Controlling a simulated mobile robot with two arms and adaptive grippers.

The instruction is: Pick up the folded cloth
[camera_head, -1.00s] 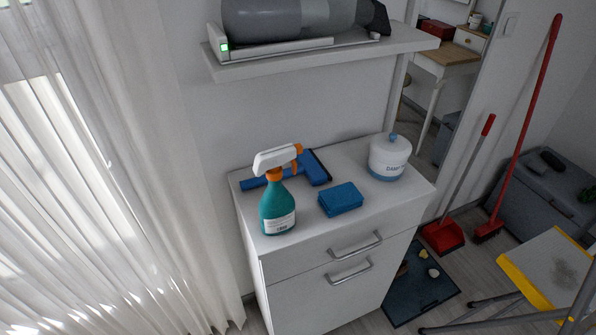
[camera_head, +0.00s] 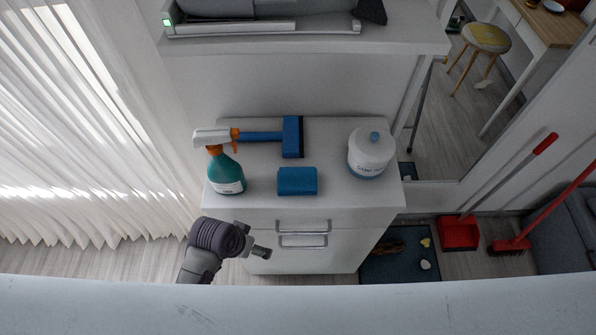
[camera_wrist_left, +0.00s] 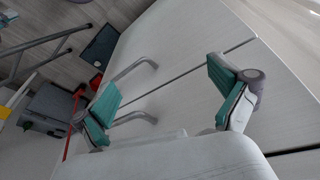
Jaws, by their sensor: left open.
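The folded cloth (camera_head: 297,181) is a small blue block-like bundle. It lies flat near the front edge of the white cabinet top (camera_head: 335,205), in the middle of the head view. My left gripper (camera_head: 254,240) is in front of the cabinet, below and left of the cloth, apart from it. In the left wrist view my left gripper (camera_wrist_left: 168,97) shows two green-padded fingers spread wide with nothing between them. The cabinet front and its handles (camera_wrist_left: 135,70) lie beyond the fingers; the cloth is not seen there. My right gripper is not in view.
A teal spray bottle (camera_head: 226,172) stands left of the cloth. A blue squeegee (camera_head: 291,137) lies behind it, and a white lidded jar (camera_head: 371,154) stands to the right. A shelf (camera_head: 300,42) overhangs at the back. Drawer handles (camera_head: 303,227) stick out in front.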

